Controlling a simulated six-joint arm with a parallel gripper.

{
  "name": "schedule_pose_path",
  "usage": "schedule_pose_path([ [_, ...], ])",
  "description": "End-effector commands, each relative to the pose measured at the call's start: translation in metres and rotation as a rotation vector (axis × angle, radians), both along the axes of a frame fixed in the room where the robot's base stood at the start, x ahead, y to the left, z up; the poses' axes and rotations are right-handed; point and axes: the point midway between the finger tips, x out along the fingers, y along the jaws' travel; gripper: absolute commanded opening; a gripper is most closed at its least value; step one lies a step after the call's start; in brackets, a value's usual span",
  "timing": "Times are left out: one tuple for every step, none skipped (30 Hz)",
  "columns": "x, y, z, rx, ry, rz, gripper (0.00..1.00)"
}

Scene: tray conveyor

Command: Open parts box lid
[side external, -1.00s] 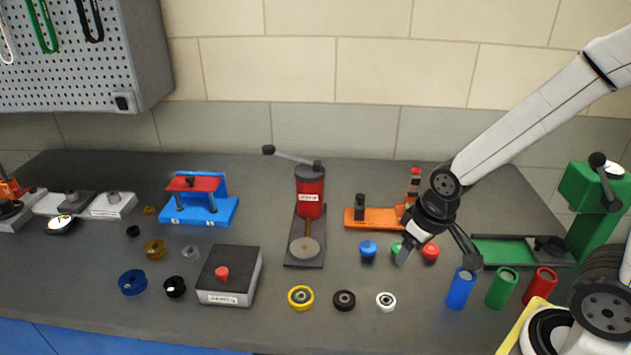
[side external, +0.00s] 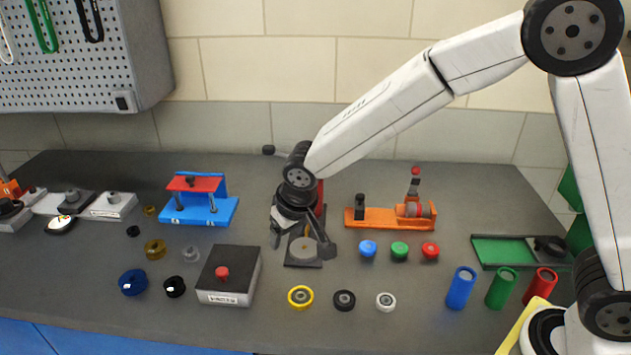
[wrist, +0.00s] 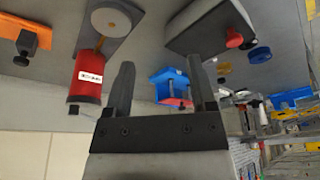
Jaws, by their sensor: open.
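The parts box (side external: 228,273) is a grey box with a dark lid (side external: 232,262) and a red knob (side external: 222,272) on top. It stands on the bench left of centre in the side view, and its lid lies shut. My gripper (side external: 303,248) is open and empty, to the right of the box and in front of the red press. In the wrist view the fingers of my gripper (wrist: 160,85) are apart with nothing between them. The parts box (wrist: 208,28) shows at the top there, with its red knob (wrist: 234,38) beyond the right finger.
The red press (wrist: 88,75) stands beside my gripper. A blue fixture (side external: 200,202) is behind the box. Yellow (side external: 301,297), black and white rings lie to the right, and a blue ring (side external: 133,282) and a black ring (side external: 174,287) to the left.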

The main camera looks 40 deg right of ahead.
Motion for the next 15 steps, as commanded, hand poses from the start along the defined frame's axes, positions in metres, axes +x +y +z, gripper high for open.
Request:
schedule_pose_path([
  [0.009,0.019,-0.002,0.0,-0.01,0.007,0.72],
  [0.013,0.029,-0.002,0.0,-0.015,0.005,0.72],
  [0.019,0.041,-0.002,0.0,-0.024,0.004,0.72],
  [0.022,0.051,-0.002,0.002,-0.03,0.003,0.72],
  [0.026,0.06,-0.003,0.002,-0.036,0.001,0.72],
  [0.029,0.07,-0.003,0.003,-0.044,0.0,0.72],
  [0.032,0.078,-0.003,0.005,-0.048,-0.002,0.72],
  [0.034,0.085,-0.003,0.006,-0.053,-0.003,0.72],
  [0.036,0.092,-0.004,0.007,-0.06,-0.005,0.72],
  [0.038,0.097,-0.004,0.008,-0.064,-0.006,0.72],
  [0.038,0.102,-0.004,0.009,-0.067,-0.007,0.72],
  [0.039,0.106,-0.004,0.009,-0.07,-0.009,0.72],
  [0.04,0.109,-0.004,0.01,-0.072,-0.012,0.72],
  [0.041,0.111,-0.004,0.01,-0.073,-0.012,0.72],
  [0.041,0.112,-0.004,0.011,-0.075,-0.013,0.72],
])
